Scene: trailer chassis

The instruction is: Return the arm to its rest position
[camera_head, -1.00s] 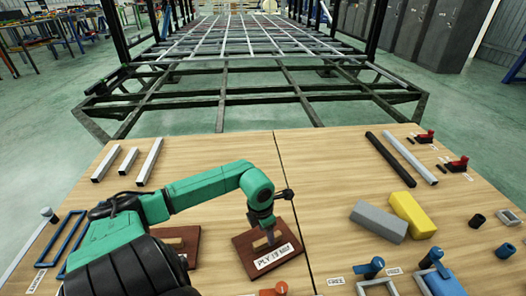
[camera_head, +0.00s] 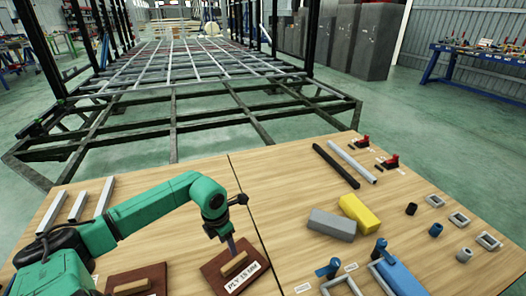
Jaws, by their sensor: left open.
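My left arm, green and black, comes in from the lower left over the wooden table (camera_head: 300,170). My left gripper (camera_head: 231,245) is open and points down at a dark brown board (camera_head: 213,270) labelled "PLY 18 MM". A second brown board (camera_head: 150,275) lies to the left near the arm, partly cut off by the lower edge. My right gripper is not in view.
A grey block (camera_head: 332,224) and a yellow block (camera_head: 360,213) lie right of the table's middle. Black and silver bars (camera_head: 337,166) lie behind them. Blue clamp parts (camera_head: 400,278) stand at the front. The dark trailer chassis (camera_head: 190,105) stands beyond the table's far edge.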

